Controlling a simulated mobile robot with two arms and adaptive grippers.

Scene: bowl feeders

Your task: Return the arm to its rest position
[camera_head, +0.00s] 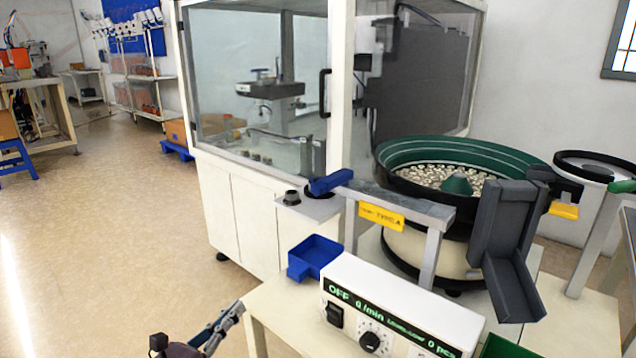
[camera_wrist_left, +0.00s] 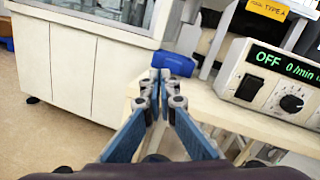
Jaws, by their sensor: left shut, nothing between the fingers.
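My left gripper (camera_head: 226,322) comes in at the bottom of the head view, left of the feeder table's front corner. It also shows in the left wrist view (camera_wrist_left: 160,85), with its two blue fingers shut together and nothing between them. It is apart from the blue bin (camera_head: 314,256), which stands on the table and shows just beyond the fingertips in the left wrist view (camera_wrist_left: 172,62). My right gripper is in neither view.
A control box (camera_head: 400,310) reading OFF sits on the table (camera_head: 262,305). Behind it stands a green bowl feeder (camera_head: 455,150) full of small parts, with a grey chute (camera_head: 505,235). A glazed white cabinet (camera_head: 250,215) stands behind. Open floor (camera_head: 110,240) lies to the left.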

